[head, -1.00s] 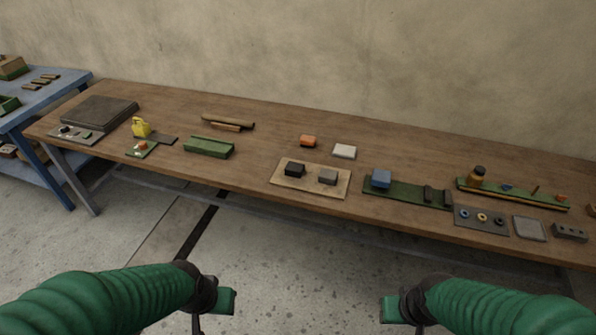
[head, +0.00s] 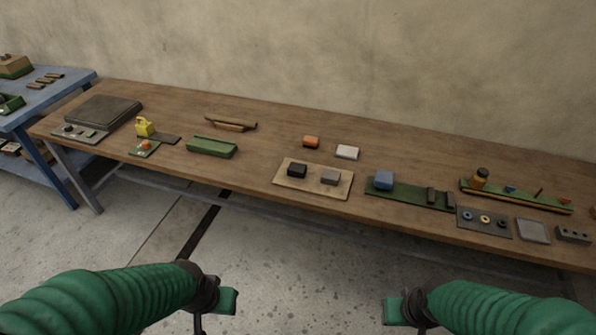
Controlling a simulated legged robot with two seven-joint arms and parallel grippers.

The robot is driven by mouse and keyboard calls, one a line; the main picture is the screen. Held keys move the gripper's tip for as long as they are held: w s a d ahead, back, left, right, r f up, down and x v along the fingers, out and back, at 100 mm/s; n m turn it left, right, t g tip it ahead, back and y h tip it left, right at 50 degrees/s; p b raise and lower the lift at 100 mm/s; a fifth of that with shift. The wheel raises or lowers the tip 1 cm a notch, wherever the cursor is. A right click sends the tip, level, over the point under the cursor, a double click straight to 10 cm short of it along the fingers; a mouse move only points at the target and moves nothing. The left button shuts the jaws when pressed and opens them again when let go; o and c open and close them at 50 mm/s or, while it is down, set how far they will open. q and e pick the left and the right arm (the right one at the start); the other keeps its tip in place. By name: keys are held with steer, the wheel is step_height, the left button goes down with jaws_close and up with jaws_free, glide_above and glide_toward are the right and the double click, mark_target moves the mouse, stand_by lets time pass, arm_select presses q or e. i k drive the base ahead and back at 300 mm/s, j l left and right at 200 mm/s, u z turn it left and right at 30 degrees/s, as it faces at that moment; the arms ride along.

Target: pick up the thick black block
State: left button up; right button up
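A thick black block (head: 297,170) sits on the left part of a tan board (head: 313,190) near the front edge of the wooden table (head: 250,119). A dark grey block (head: 330,177) sits on the same board to its right. My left gripper (head: 226,300) is at the bottom of the head view, in front of and below the table, apart from the block. My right gripper (head: 394,311) is at the bottom right, also away from the table. Neither appears to hold anything; their finger gaps are not clear.
An orange block (head: 311,142) and a white block (head: 347,152) lie behind the board. A green tray (head: 212,147) is to the left. A green strip with a blue block (head: 384,180) is to the right. A blue table (head: 48,92) stands at far left.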

mark_target(297, 170)
steer(key=i+l+z, duration=0.4)
steer(key=i+l, duration=0.35)
steer(key=i+u, duration=0.1)
steer(key=u, duration=0.9)
steer(key=i+j+u, duration=0.3)
steer(key=i, duration=0.2)
steer(key=i+j+u, duration=0.1)
steer(key=i+u, duration=0.2)
steer(key=i, duration=0.2)
